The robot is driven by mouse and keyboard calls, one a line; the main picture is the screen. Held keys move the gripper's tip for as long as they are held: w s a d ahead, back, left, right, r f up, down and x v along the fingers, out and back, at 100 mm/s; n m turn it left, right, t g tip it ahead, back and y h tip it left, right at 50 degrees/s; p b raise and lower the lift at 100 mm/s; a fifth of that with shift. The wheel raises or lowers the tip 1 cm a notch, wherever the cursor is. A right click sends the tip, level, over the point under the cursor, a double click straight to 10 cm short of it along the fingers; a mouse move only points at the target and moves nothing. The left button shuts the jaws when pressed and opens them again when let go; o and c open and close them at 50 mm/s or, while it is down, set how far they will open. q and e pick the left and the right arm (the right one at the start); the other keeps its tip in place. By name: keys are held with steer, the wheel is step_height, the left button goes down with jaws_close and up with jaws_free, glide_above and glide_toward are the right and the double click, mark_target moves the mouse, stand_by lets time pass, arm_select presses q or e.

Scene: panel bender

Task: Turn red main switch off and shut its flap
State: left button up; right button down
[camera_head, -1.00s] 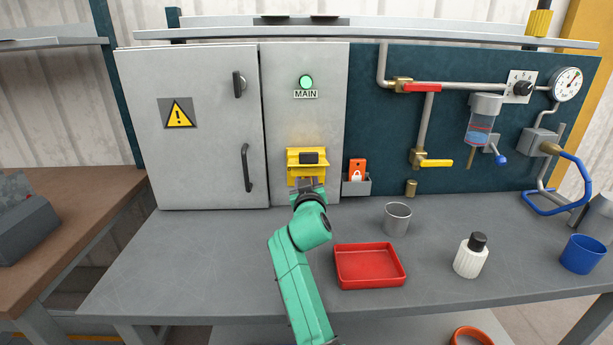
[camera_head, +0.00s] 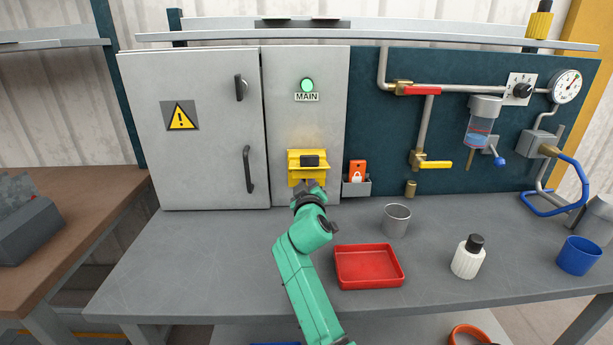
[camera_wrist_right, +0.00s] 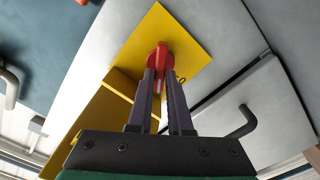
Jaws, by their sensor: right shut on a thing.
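The yellow switch housing (camera_head: 293,169) sits on the grey cabinet under the MAIN label. In the right wrist view its yellow back plate (camera_wrist_right: 190,38) shows, with the red switch handle (camera_wrist_right: 164,56) on it. The yellow flap (camera_wrist_right: 88,120) stands out from the plate, open, above the handle. My right gripper (camera_head: 311,188) reaches up to the housing from below and hides the switch in the head view. In the right wrist view its fingers (camera_wrist_right: 163,78) are shut on the red handle. My left gripper is not in view.
A green lamp (camera_head: 307,84) is above the housing. An orange padlock tag (camera_head: 357,170) stands in a grey holder (camera_head: 357,188) to the right. A red tray (camera_head: 369,267), metal cup (camera_head: 396,220) and white bottle (camera_head: 468,258) are on the bench, whose left part is clear.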

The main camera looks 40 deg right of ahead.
steer(key=n+p, duration=0.2)
steer(key=n, duration=0.3)
steer(key=n+p, duration=0.2)
steer(key=n, duration=0.3)
steer(key=shift+d+r+n, duration=0.15)
steer(key=shift+d+n, duration=0.05)
steer(key=shift+n, duration=0.1)
stand_by(0.4)
